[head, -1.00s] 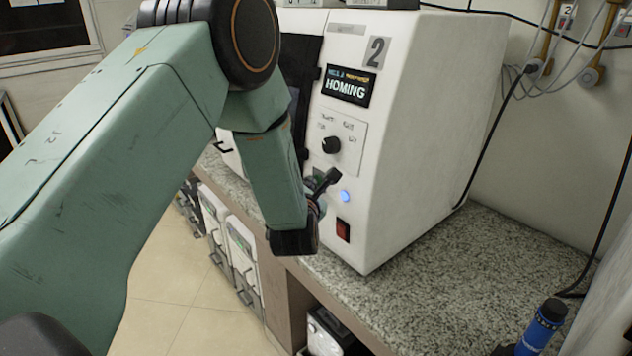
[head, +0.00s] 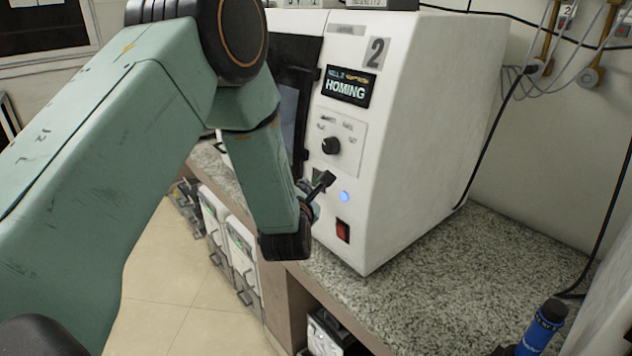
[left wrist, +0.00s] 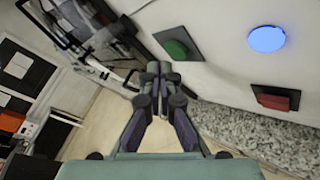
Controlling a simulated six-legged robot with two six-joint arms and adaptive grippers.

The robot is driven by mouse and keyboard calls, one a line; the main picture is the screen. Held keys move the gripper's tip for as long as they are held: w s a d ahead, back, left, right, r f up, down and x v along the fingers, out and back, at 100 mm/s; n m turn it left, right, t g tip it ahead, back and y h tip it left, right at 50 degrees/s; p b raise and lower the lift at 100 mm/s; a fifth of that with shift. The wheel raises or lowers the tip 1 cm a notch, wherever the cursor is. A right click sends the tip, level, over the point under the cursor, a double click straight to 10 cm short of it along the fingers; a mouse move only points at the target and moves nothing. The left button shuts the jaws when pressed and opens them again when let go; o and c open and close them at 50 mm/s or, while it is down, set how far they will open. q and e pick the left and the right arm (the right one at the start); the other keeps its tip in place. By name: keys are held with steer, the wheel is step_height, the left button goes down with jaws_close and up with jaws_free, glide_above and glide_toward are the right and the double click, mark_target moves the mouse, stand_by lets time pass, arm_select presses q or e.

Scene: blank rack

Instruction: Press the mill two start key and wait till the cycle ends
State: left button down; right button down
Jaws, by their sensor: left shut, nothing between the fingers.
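Mill two (head: 420,130) is the white cabinet marked 2 on the granite counter. Its display (head: 346,87) reads HOMING. The green key (left wrist: 178,48) shows in the left wrist view on the mill's front; in the head view my gripper mostly covers that area. A round blue-lit button (head: 345,197) is to its right, also in the left wrist view (left wrist: 267,39). My left gripper (head: 326,180) is shut and empty, close in front of the panel. In the left wrist view its fingertips (left wrist: 158,70) are beside the green key, apparently apart from it. My right gripper is not in view.
A red switch (head: 343,231) sits below the blue button, and a black knob (head: 331,145) above. The mill's dark door (head: 292,95) is left of the panel. A blue and black cylinder (head: 541,329) stands at lower right. The granite counter (head: 470,270) right of the mill is mostly clear.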

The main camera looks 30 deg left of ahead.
arm_select(q)
steer(key=shift+s+a+r+p, duration=0.1)
steer(key=shift+s+a, duration=0.2)
steer(key=shift+s, duration=0.45)
steer(key=shift+s+a+f+p, duration=0.15)
steer(key=shift+s+a, duration=0.2)
steer(key=shift+s, duration=0.45)
steer(key=shift+s+a+r+p, duration=0.15)
steer(key=shift+s+a, duration=0.15)
steer(key=shift+s, duration=0.45)
